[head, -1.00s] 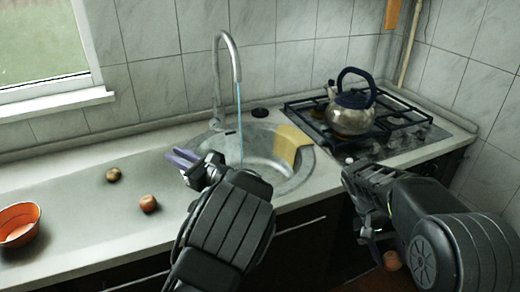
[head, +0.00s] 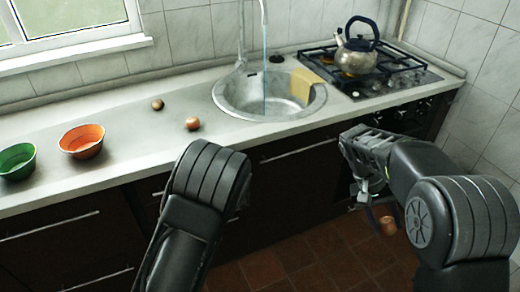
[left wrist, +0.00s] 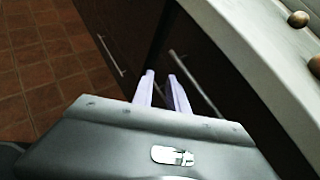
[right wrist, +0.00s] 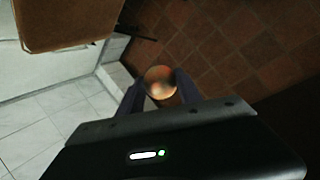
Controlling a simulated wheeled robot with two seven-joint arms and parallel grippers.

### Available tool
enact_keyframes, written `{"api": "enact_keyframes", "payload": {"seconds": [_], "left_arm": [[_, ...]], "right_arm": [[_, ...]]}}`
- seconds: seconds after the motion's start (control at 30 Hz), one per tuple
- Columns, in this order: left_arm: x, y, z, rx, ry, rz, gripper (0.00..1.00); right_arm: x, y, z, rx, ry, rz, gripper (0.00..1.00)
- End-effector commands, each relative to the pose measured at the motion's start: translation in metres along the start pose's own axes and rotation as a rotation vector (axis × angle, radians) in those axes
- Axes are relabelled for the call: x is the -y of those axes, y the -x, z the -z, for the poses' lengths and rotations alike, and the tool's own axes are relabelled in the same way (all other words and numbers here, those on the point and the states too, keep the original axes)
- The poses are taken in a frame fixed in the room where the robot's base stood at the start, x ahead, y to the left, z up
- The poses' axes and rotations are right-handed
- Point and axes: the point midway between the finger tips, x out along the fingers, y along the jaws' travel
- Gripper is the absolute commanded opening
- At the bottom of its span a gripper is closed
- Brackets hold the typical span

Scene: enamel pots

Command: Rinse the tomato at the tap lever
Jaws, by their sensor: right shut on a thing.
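My right gripper (head: 378,214) is shut on a round orange-red thing that looks like the tomato (head: 388,225). It holds it low in front of the cabinets, above the floor. The right wrist view shows the tomato (right wrist: 160,84) between the two fingers. My left gripper (left wrist: 161,88) is open a little and empty, beside the counter front in the left wrist view; in the head view my forearm hides it. The tap (head: 241,35) stands behind the sink (head: 225,97), and a thin stream of water (head: 264,48) falls into the basin. I cannot make out the lever clearly.
An orange bowl (head: 82,141), a green bowl (head: 17,162), a brown round item (head: 157,104) and a reddish round item (head: 192,123) are on the counter. A yellow cloth (head: 306,83) hangs on the sink's right edge. A kettle (head: 356,55) stands on the stove (head: 400,78).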

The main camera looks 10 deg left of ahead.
Motion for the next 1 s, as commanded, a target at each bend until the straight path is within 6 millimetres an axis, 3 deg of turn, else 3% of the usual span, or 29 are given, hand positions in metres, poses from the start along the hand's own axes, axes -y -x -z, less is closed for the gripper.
{"api": "enact_keyframes", "payload": {"seconds": [0.1,0.27,0.47,0.6,0.7,0.8,1.0], "left_arm": [[-0.046,-0.011,0.058,-0.168,0.065,-0.100,0.19],[-0.108,-0.003,0.136,-0.398,0.199,-0.257,0.19],[-0.181,0.041,0.226,-0.668,0.452,-0.511,0.19],[-0.220,0.093,0.279,-0.830,0.717,-0.738,0.19],[-0.238,0.135,0.304,-0.906,0.957,-0.921,0.19],[-0.247,0.169,0.317,-0.929,1.215,-1.092,0.19],[-0.249,0.190,0.318,-0.900,1.484,-1.230,0.19]], "right_arm": [[0.000,0.000,0.000,0.000,0.000,0.000,0.00],[0.000,0.000,0.000,0.000,0.000,0.000,0.00],[0.000,0.000,0.000,0.000,0.000,0.000,0.00],[0.000,0.000,0.000,0.000,0.000,0.000,0.00],[0.000,0.000,0.000,0.000,0.000,0.000,0.00],[0.000,0.000,0.000,0.000,0.000,0.000,0.00],[0.000,0.000,0.000,0.000,0.000,0.000,0.00]]}}
